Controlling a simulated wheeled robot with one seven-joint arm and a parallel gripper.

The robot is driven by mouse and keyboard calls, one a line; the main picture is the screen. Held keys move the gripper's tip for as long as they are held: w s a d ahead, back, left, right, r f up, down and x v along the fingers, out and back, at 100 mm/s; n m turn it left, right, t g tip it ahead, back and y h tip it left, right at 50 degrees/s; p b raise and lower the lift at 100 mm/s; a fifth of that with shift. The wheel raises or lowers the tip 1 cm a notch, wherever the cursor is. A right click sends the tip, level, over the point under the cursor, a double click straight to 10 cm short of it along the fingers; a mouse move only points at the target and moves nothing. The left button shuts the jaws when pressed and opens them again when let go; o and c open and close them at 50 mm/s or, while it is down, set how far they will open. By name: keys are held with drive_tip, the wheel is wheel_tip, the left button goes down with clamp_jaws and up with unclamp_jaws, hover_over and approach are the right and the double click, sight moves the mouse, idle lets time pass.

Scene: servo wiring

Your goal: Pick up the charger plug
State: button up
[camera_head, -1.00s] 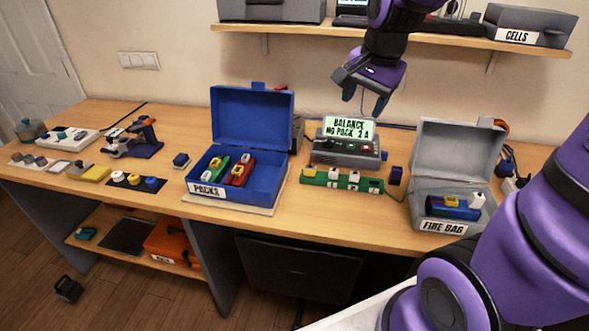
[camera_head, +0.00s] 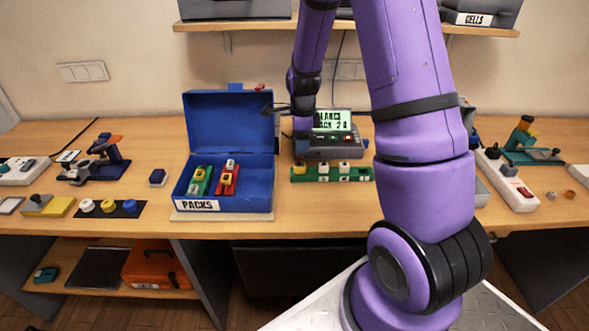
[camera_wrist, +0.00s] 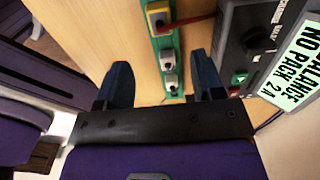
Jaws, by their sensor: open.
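The charger (camera_head: 338,144), a grey box with a lit "BALANCE" screen, stands on the bench behind a green board (camera_head: 332,174) with white and yellow sockets. I cannot tell any part for certain as the charger plug; my arm hides the bench just right of the charger in the head view. My gripper (camera_wrist: 160,75) is open, its two dark fingers apart. In the wrist view the green board (camera_wrist: 166,62) shows between and beyond the fingers, and the charger (camera_wrist: 258,45) is to their right. Nothing is held.
An open blue case (camera_head: 228,205) with packs stands left of the charger. A white power strip (camera_head: 506,180) with a black item at its far end lies at the right. A small dark blue block (camera_head: 158,177) sits left of the case. A shelf (camera_head: 250,24) hangs above.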

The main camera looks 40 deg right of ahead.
sight(300, 164)
drive_tip(key=f, duration=0.9)
drive_tip(key=shift+w+a+f, duration=0.25)
drive_tip(key=shift+f, duration=0.15)
drive_tip(key=shift+c, duration=0.3)
drive_tip(key=c, duration=0.9)
